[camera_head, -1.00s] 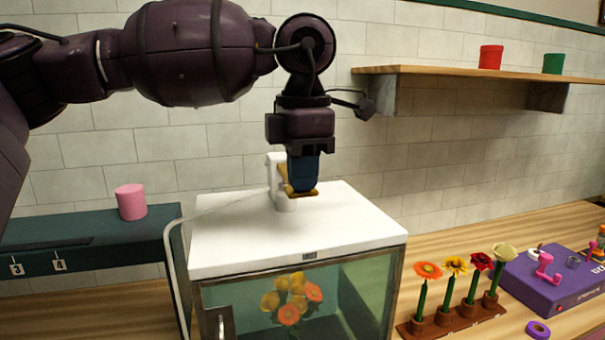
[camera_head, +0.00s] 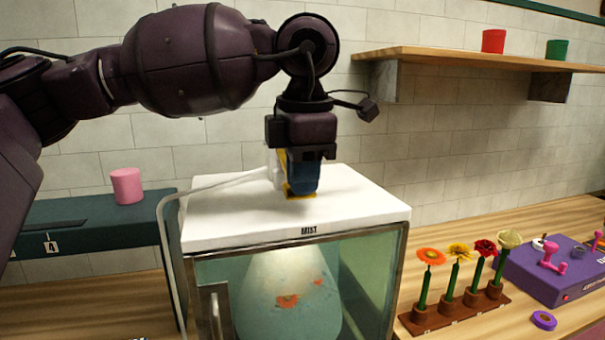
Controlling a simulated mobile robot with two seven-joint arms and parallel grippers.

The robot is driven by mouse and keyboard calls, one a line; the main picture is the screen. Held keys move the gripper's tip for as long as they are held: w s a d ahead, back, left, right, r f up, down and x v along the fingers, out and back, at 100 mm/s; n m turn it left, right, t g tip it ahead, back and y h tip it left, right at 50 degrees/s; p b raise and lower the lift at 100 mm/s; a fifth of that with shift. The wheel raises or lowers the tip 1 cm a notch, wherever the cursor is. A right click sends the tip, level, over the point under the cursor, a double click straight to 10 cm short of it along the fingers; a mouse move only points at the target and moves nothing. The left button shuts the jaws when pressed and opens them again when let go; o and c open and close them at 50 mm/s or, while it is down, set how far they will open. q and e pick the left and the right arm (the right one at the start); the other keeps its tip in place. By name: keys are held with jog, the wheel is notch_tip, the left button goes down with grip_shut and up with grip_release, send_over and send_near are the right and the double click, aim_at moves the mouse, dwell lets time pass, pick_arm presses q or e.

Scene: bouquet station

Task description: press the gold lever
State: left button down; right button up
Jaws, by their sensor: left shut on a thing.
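The gold lever (camera_head: 299,192) shows as a small gold edge under my left gripper (camera_head: 302,180), on the white dispenser (camera_head: 274,170) that stands on the white cabinet top. My left gripper points down at the lever with its blue fingers together, and seems to touch it. The gripper hides most of the lever. Inside the glass-fronted cabinet marked MIST (camera_head: 290,236), a pale cloud of mist (camera_head: 290,315) covers the flowers, and only some orange petals show through. My right gripper is not in view.
A white hose (camera_head: 168,250) runs down the cabinet's left side. A pink cup (camera_head: 127,186) stands on the dark green shelf at left. At right are potted flowers in a wooden rack (camera_head: 455,312) and a purple box (camera_head: 560,270). Red and green cups stand on the wall shelf.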

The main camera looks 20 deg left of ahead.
pick_arm(q)
jog(key=r+p, duration=0.2)
jog(key=s+r+p, duration=0.1)
jog(key=r, duration=0.1)
jog(key=shift+d, duration=0.3)
notch_tip(320, 180, up, 9)
jog(key=s+d+b, duration=0.1)
jog(key=s, duration=0.1)
jog(key=shift+s+d+r, duration=0.15)
jog(key=shift+d+r, duration=0.05)
jog(key=shift+d, duration=0.1)
dwell(0.6)
